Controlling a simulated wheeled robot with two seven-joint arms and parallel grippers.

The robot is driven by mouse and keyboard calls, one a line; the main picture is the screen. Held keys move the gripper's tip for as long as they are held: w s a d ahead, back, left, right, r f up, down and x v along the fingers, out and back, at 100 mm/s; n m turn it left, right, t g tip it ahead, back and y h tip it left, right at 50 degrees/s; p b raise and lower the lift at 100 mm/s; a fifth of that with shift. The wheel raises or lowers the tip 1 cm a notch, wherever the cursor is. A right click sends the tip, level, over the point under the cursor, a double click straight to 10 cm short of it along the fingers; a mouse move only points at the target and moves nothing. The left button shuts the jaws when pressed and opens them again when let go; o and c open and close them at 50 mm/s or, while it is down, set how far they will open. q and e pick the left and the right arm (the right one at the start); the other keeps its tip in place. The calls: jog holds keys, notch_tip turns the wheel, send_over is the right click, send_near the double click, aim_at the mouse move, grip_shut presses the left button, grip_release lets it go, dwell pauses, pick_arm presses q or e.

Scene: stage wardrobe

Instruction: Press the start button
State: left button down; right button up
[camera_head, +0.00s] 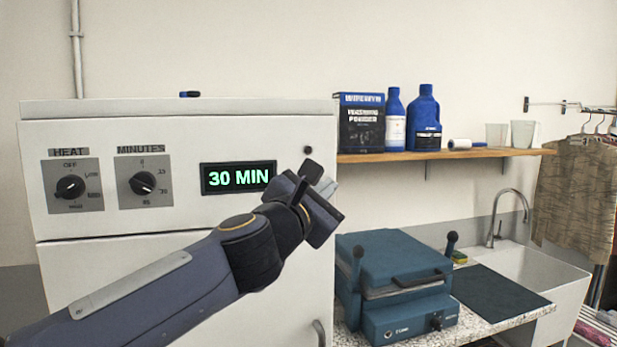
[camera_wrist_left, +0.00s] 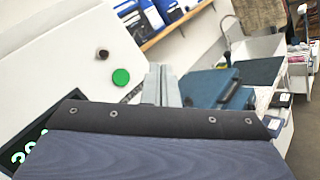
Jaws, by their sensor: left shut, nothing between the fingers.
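The white machine (camera_head: 180,125) fills the left of the head view. Its display (camera_head: 238,177) reads "30 MIN" in green. In the left wrist view a round green button (camera_wrist_left: 121,77), which looks like the start button, sits on the white panel below a small dark round knob (camera_wrist_left: 102,53). The knob also shows in the head view (camera_head: 308,150), where my left gripper hides the green button. My left gripper (camera_head: 326,186) is shut and empty, in front of the panel's right edge. In the left wrist view its fingers (camera_wrist_left: 161,85) are right of the button, apart from it in the picture.
The heat dial (camera_head: 71,187) and minutes dial (camera_head: 143,183) are left of the display. A blue press (camera_head: 395,265) stands on the counter at right, beside a sink (camera_head: 545,268). A wooden shelf (camera_head: 470,154) holds a box, bottles and cups above.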

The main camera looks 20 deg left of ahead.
pick_arm(q)
jog(key=w+a+p, duration=0.1)
jog(key=w+a, duration=0.4)
jog(key=w, duration=0.2)
jog(key=shift+w, duration=0.2)
dwell(0.4)
dwell(1.9)
jog(key=shift+w+a+p, duration=0.25)
jog(key=shift+w+p, duration=0.05)
jog(key=shift+w+a, duration=0.2)
jog(key=shift+w, duration=0.15)
dwell(0.6)
jog(key=shift+s, duration=0.1)
jog(key=shift+s+d, duration=0.45)
jog(key=shift+s, duration=0.15)
